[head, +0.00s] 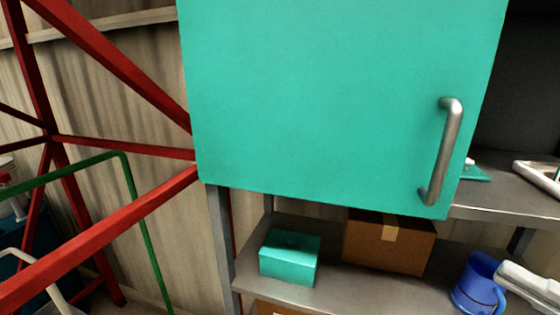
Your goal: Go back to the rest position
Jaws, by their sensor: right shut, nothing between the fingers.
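My right gripper (508,272) seems to be the pale shape entering from the lower right edge, its fingers together. It lies just right of a blue mug-like vessel (474,284) in the picture; whether they touch I cannot tell. My left gripper is not in view. A large teal cabinet door (320,95) with a grey metal bar handle (446,150) fills the upper middle, and no gripper is on the handle.
A grey shelf (340,290) below carries a teal box (290,258) and a brown cardboard box (388,244). A higher shelf (505,195) at right holds a white object (540,176). Red beams (110,60) and a green rail (140,215) stand at left.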

